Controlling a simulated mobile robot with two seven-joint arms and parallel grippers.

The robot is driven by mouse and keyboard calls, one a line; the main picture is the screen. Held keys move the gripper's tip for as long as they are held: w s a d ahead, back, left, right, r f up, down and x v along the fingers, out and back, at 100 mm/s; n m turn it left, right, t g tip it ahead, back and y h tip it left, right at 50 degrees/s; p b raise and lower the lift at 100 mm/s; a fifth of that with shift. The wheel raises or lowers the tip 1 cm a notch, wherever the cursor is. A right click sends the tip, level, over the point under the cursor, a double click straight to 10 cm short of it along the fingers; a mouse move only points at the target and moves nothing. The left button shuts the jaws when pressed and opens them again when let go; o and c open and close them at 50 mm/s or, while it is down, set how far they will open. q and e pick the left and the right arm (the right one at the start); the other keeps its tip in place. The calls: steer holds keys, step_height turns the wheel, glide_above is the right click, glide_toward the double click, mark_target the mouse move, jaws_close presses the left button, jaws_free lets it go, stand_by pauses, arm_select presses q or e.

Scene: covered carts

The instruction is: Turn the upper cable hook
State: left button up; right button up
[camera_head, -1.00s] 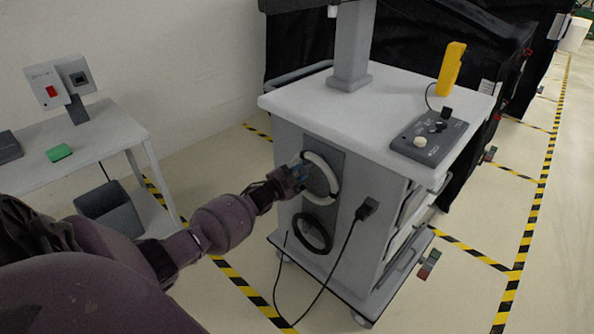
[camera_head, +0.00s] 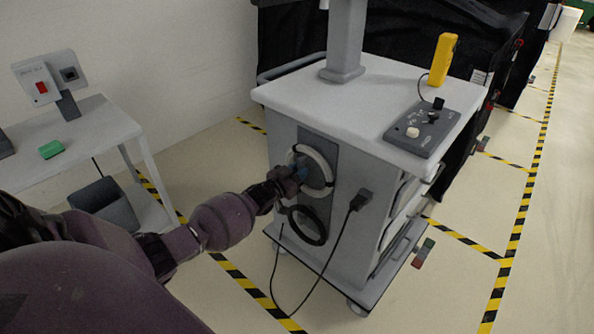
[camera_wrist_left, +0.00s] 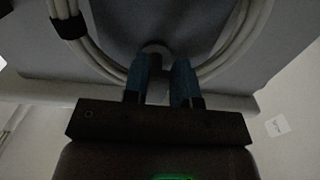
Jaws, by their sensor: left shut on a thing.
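The upper cable hook (camera_wrist_left: 155,50) shows in the left wrist view as a small dark stub with a rounded grey end. It sits on the grey side panel (camera_head: 319,204) of the cart. A white cable coil (camera_head: 331,172) hangs around it, and its strands (camera_wrist_left: 236,42) curve past on both sides in the wrist view. My left gripper (camera_head: 302,173) reaches the hook from the left. Its blue fingertips (camera_wrist_left: 160,82) are shut on the hook, one on each side. In the head view the hook is hidden behind the gripper. My right gripper is not in view.
A black coil (camera_head: 296,231) hangs just below. A plug (camera_head: 361,199) with a dangling black cable is to the right. The cart top (camera_head: 300,98) carries a control box (camera_head: 422,128) and a yellow handset (camera_head: 442,60). A side table (camera_head: 100,122) stands left.

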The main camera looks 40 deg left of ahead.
arm_select(q)
steer(key=shift+d+n, duration=0.1)
steer(key=shift+n, duration=0.3)
steer(key=o, duration=0.9)
steer(key=s, duration=0.3)
steer(key=s+p, duration=0.1)
steer(key=s, duration=0.3)
steer(key=s+p, duration=0.1)
steer(key=s, duration=0.3)
steer(key=shift+a, duration=0.4)
